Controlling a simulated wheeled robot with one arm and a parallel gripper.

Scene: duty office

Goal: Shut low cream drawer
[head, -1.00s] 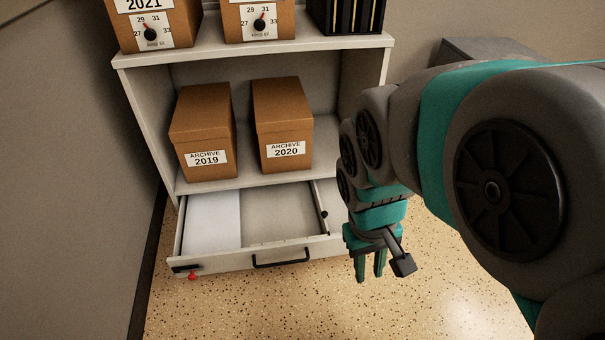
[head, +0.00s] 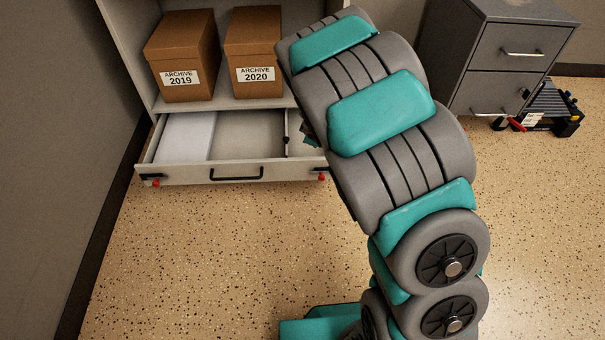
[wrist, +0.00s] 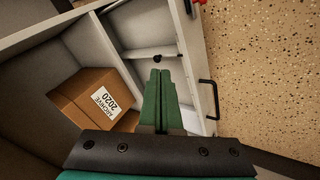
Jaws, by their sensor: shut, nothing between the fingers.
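The low cream drawer (head: 190,173) stands open at the bottom of the cream shelf unit, with a black bar handle (head: 236,174) on its front. White paper (head: 185,136) lies in its left part. In the wrist view the drawer front (wrist: 197,62) runs beyond my fingers, and its handle (wrist: 209,98) is to their right. My gripper (wrist: 162,74) is shut and empty; its green fingertips appear over the open drawer, inside of its front. I cannot tell whether they touch it. In the head view my arm mostly hides the gripper and the drawer's right end.
Archive boxes 2019 (head: 181,58) and 2020 (head: 253,55) stand on the shelf above the drawer. A grey cabinet (head: 500,60) and a black cart-like item (head: 545,108) are at the back right. The speckled floor (head: 220,260) before the drawer is clear.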

